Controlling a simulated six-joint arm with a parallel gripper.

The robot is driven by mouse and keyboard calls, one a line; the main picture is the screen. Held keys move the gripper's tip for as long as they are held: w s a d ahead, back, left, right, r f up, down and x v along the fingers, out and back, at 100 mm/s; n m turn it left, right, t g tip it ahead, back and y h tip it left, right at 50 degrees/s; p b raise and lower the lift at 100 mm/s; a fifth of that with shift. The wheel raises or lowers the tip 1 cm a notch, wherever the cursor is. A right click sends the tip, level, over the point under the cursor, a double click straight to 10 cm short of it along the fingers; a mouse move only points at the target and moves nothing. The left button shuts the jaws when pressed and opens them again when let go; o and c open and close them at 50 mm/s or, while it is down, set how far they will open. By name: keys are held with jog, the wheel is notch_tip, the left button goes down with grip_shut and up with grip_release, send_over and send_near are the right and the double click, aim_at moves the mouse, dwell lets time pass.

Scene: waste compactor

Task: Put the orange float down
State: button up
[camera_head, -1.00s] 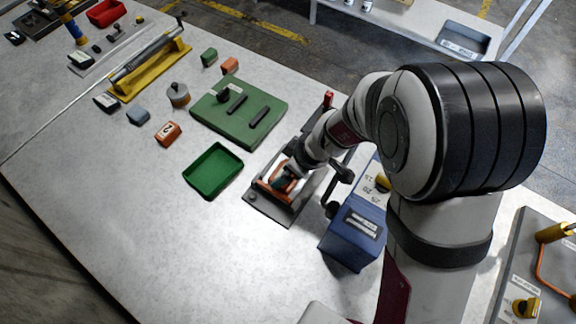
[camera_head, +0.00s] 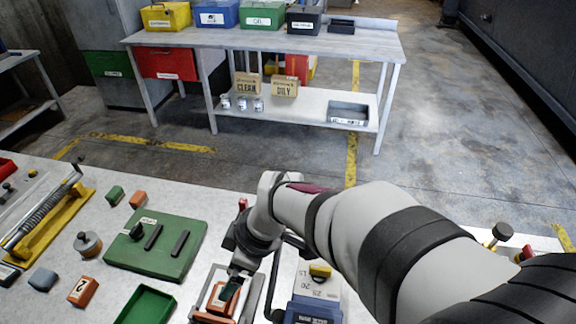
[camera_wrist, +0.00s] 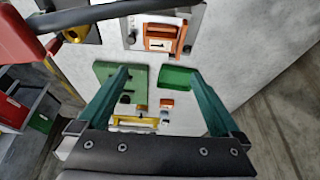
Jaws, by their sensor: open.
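An orange float with a "1" label (camera_wrist: 160,44) rests in a metal fixture on the bench; it also shows in the head view (camera_head: 217,301), partly hidden by my gripper. My gripper (camera_wrist: 158,72) is open, its two teal fingers wide apart with nothing between them in the wrist view. In the head view my gripper (camera_head: 231,288) is at the float, and I cannot tell from there whether it touches. A second orange block, marked "2" (camera_head: 83,292), sits on the bench to the left.
A green tray (camera_head: 146,306) and a green plate with dark bars (camera_head: 155,262) lie left of the fixture. A blue box (camera_head: 314,309) stands close on its right. A yellow spring fixture (camera_head: 45,222) is far left. A shelved table (camera_head: 265,40) stands behind.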

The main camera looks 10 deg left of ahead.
jog(key=d+m, duration=0.1)
jog(key=d, duration=0.1)
jog(key=s+d+r+m, duration=0.1)
jog(key=d+m, duration=0.1)
jog(key=d+r+m, duration=0.1)
jog(key=d+m, duration=0.1)
jog(key=shift+s+d+h, duration=0.15)
jog(key=shift+d+h, duration=0.1)
jog(key=shift+h, duration=0.05)
jog(key=s+d+m, duration=0.1)
jog(key=d+m, duration=0.1)
jog(key=s+d+r+m, duration=0.1)
jog(key=d+m, duration=0.1)
jog(key=s+d+m, duration=0.1)
jog(key=d+m, duration=0.1)
jog(key=shift+d+r+h, duration=0.2)
jog(key=shift+d+h, duration=0.1)
jog(key=shift+d, duration=0.05)
jog(key=s+d+m+h, duration=0.1)
jog(key=s+d+m, duration=0.8)
jog(key=m, duration=0.3)
jog(key=shift+f+m+h, duration=0.2)
jog(key=shift+m+h, duration=0.1)
